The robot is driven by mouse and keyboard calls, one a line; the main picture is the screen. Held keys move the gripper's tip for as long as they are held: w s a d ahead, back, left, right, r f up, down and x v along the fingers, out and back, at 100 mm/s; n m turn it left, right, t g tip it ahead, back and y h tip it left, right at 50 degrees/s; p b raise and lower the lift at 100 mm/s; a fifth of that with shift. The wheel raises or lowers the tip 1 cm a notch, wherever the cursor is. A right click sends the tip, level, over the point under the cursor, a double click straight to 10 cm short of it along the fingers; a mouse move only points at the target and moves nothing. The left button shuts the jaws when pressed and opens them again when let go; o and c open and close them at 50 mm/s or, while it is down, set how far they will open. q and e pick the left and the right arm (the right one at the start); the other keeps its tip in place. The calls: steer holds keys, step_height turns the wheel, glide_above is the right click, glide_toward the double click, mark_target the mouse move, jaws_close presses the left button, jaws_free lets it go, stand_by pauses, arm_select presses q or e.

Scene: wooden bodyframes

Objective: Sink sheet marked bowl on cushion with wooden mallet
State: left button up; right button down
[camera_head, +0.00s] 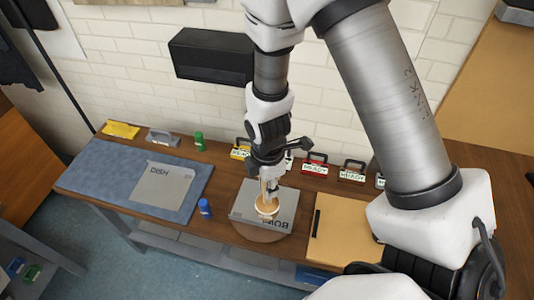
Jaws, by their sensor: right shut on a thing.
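My right gripper (268,178) hangs over the bench, shut on the handle of the wooden mallet. The pale round head of the mallet (267,208) is low over the grey sheet marked BOWL (243,207). I cannot tell if the head touches the sheet. The sheet's lettering appears upside down. The sheet lies on the round brown cushion (258,234), which shows only along its front edge. The gripper and mallet hide the middle of the sheet. My left gripper is not in view.
A sheet marked DISH (164,185) lies on a blue mat (100,178) at left. A blue container (205,208) and a green one (199,141) stand nearby. Small signs, including a red one (315,164), line the back. A tan board (342,235) lies at right.

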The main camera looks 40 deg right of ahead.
steer(key=shift+s, duration=0.2)
steer(key=shift+w+r, duration=0.15)
steer(key=shift+w, duration=0.15)
steer(key=w+d+f+b, duration=0.2)
steer(key=w+d+b, duration=0.2)
steer(key=w, duration=0.3)
steer(key=shift+w+d+f+b, duration=0.2)
steer(key=shift+d+f+b, duration=0.15)
steer(key=shift+b, duration=0.2)
steer(key=shift+s, duration=0.1)
